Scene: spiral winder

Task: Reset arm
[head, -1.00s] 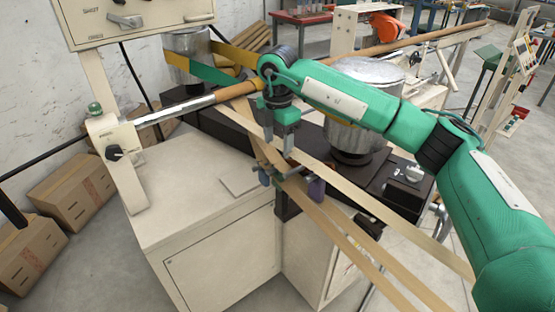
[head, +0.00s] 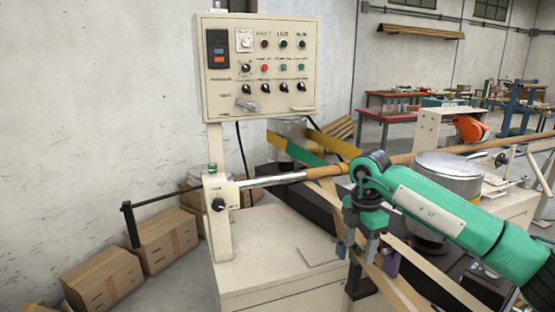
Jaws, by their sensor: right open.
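My right arm comes in from the right, green with dark joints. My right gripper (head: 357,250) points down and is open, close to the tan paper strips (head: 398,288) over the winder's dark bed; whether it touches them I cannot tell. The spiral winder's mandrel (head: 277,179) runs from the post at left to the right, with brown tube (head: 402,158) on it. A metal drum (head: 449,166) stands behind my right forearm, partly hidden by it. My left gripper is not in view.
A control panel (head: 260,68) with lights and knobs stands above the cream cabinet (head: 285,245). A thin black bar (head: 160,198) sticks out at left above cardboard boxes (head: 165,240). A red table (head: 388,112) stands at the back.

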